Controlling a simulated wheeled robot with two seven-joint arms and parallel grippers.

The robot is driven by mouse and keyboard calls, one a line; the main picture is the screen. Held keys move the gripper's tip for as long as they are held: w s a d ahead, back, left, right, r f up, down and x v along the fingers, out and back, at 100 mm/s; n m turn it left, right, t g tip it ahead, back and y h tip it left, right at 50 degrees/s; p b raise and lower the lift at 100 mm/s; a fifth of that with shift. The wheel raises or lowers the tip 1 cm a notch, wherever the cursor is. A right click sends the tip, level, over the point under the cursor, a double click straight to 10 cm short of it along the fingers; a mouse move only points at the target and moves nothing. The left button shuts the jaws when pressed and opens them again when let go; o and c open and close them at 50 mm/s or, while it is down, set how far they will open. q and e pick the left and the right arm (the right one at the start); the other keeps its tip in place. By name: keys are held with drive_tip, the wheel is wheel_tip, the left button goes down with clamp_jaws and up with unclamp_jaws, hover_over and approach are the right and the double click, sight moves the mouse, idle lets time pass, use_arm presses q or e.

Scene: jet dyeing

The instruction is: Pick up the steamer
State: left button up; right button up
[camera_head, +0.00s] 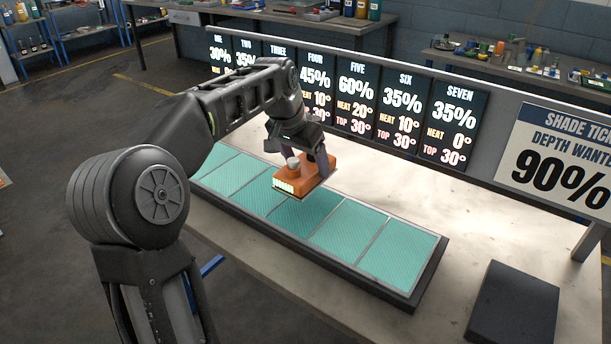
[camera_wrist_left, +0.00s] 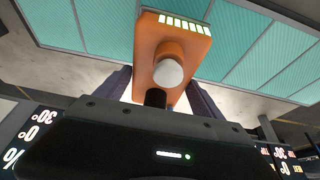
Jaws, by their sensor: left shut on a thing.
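The steamer (camera_head: 304,176) is an orange block with a pale round knob on top and a row of lit bars on one end. My left gripper (camera_head: 310,155) is shut on it from above. The steamer is over the teal panel tray (camera_head: 428,285); I cannot tell for sure how far it is above the panels. In the left wrist view the steamer (camera_wrist_left: 172,50) sits between the fingers of my left gripper (camera_wrist_left: 165,95), with its lit bars towards the teal panels. My right gripper is not in view.
Dark display boards (camera_head: 401,110) numbered one to seven stand behind the tray. A shade ticket sign (camera_head: 560,160) is at the right. A dark flat block (camera_head: 514,305) lies at the front right of the table (camera_head: 480,225). Bare table surrounds the tray's right end.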

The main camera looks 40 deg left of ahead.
use_arm(q)
drive_tip(key=shift+r, duration=0.75)
drive_tip(key=shift+w+r, duration=0.1)
